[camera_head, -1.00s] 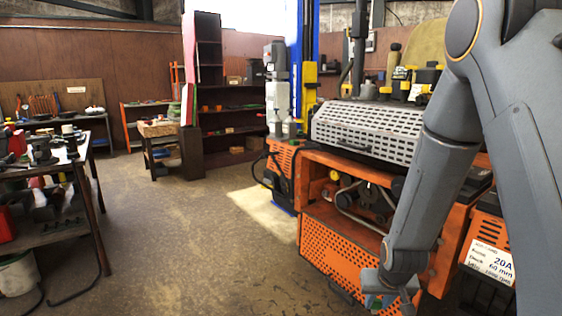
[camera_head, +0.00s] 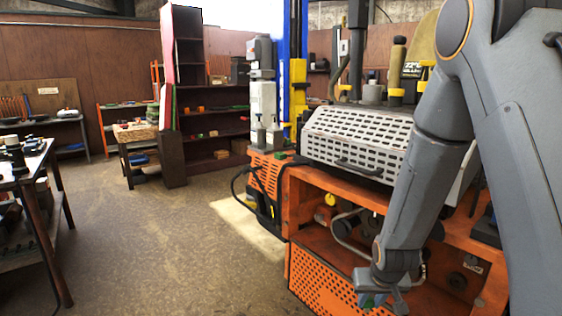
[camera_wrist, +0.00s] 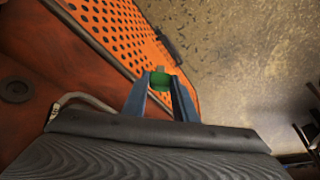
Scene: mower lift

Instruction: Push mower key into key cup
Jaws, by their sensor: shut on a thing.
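My gripper (camera_head: 374,298) hangs low in the head view, in front of the orange machine. In the wrist view my gripper (camera_wrist: 160,87) is shut on a small green piece with a short greyish tip, which I take to be the mower key (camera_wrist: 161,80). The key sits between the two blue-grey fingertips, over the edge between perforated orange metal and the floor. Some green also shows at the fingers in the head view, partly hidden by them. I cannot make out the key cup in either view.
The orange machine (camera_head: 335,285) with a perforated lower panel and a slotted light cover (camera_head: 350,140) fills the right side. A workbench (camera_head: 28,180) stands at the left, a dark shelf (camera_head: 225,125) behind. The floor (camera_head: 150,250) between is clear.

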